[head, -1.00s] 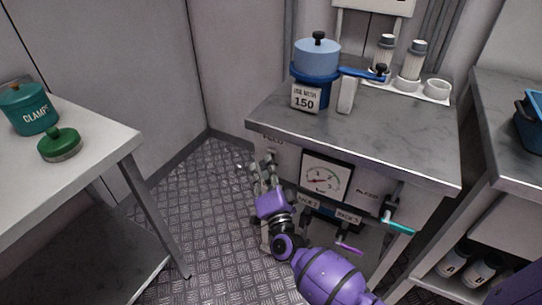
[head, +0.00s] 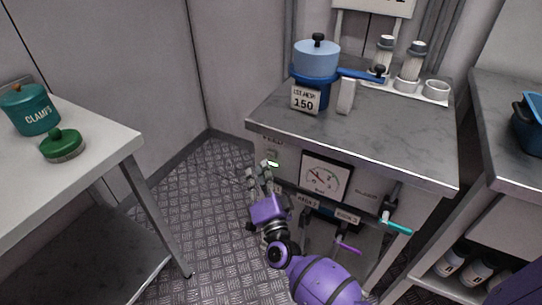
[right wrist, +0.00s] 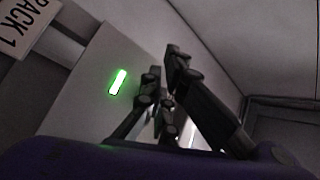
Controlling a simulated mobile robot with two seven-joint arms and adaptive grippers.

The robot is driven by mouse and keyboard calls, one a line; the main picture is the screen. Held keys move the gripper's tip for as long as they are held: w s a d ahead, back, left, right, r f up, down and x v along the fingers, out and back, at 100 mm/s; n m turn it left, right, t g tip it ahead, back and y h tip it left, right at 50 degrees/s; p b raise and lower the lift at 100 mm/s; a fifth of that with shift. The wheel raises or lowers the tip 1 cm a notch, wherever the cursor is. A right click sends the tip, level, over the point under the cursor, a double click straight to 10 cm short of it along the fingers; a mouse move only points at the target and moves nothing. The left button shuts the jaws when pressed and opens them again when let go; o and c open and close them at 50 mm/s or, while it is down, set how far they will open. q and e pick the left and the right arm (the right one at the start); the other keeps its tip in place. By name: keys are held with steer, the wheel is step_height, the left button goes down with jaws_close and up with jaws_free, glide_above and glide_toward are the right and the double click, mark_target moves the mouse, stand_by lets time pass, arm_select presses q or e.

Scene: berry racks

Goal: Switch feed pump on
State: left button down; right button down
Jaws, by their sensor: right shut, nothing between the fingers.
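The feed pump switch (head: 273,164) is on the front panel of the bench (head: 350,135), near its left end, under a small label. It glows green. In the right wrist view the lit green switch (right wrist: 118,82) shows on the pale panel, left of my fingers. My right gripper (head: 258,170) is shut and empty, just left of and below the switch, and looks apart from it. Its dark fingers (right wrist: 165,75) also show in the right wrist view. My left gripper is out of view.
A blue pot (head: 316,60) stands on the bench top. A white table (head: 95,135) with green containers is at left. Floor between is clear.

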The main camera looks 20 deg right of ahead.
steer(key=s+a, duration=0.1)
steer(key=a, duration=0.1)
steer(key=s+a+p, duration=0.1)
steer(key=s+a, duration=0.1)
steer(key=shift+s+a, duration=0.15)
steer(key=shift+s, duration=0.05)
